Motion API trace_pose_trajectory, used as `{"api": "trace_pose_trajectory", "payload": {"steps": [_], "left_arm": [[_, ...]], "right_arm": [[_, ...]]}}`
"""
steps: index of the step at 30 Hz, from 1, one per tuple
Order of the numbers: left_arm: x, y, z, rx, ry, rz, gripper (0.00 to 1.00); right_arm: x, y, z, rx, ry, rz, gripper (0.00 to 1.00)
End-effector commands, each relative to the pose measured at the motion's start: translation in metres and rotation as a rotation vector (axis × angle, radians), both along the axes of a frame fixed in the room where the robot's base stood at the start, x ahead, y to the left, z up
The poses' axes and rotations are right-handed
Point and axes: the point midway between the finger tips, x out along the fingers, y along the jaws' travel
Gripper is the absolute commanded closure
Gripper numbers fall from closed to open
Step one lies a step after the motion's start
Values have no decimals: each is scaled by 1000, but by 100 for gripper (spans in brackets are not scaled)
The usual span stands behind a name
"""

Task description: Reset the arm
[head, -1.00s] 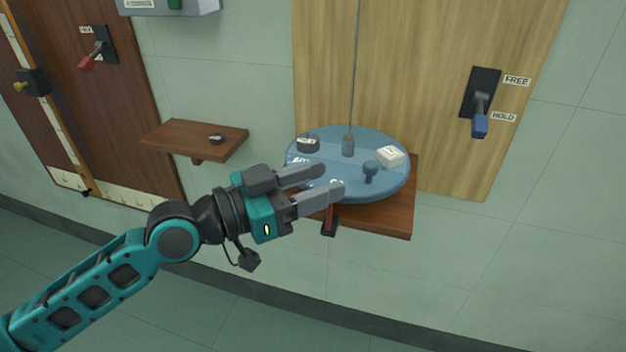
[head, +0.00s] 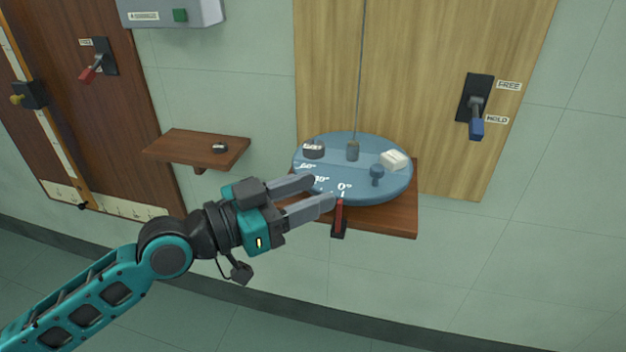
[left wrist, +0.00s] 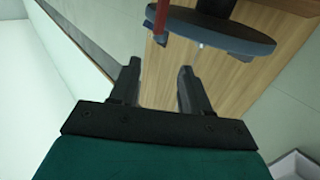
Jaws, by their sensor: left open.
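My left gripper (head: 322,190) is open and empty in the head view, at the front left edge of a blue round disc (head: 335,170). The fingers overlap the disc's rim in the picture; I cannot tell if they touch it. In the left wrist view the two fingers (left wrist: 158,78) are apart, with the disc (left wrist: 222,30) beyond them. The disc bears angle marks, with 0° beside a red pointer (head: 339,214). My right gripper is not in view.
A wooden shelf (head: 400,222) is under the disc. A blue-handled lever (head: 477,127) at right points down towards HOLD. A red-handled lever (head: 90,73) is at left. A small shelf (head: 180,149) holds a dark disc (head: 219,148). A grey box (head: 205,12) hangs above.

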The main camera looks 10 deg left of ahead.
Motion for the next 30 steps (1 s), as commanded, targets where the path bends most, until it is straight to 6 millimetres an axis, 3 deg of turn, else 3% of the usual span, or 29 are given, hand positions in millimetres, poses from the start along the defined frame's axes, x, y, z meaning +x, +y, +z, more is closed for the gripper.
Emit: {"api": "trace_pose_trajectory", "payload": {"steps": [5,8,11,14,18,21,25,30], "left_arm": [[1,1,-6,-1,11,15,53],[1,5,-27,5,49,71,53],[-2,15,-68,29,120,172,53],[-18,29,-121,76,220,295,53],[-58,48,-192,170,366,445,53],[-91,58,-229,239,451,517,53],[-118,66,-255,297,514,564,53],[-127,68,-263,317,532,579,53]], "right_arm": [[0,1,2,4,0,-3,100],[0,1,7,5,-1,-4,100],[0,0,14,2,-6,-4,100],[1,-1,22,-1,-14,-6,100],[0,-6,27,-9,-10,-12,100],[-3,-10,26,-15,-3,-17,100],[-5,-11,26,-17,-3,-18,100],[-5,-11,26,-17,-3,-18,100]]}}
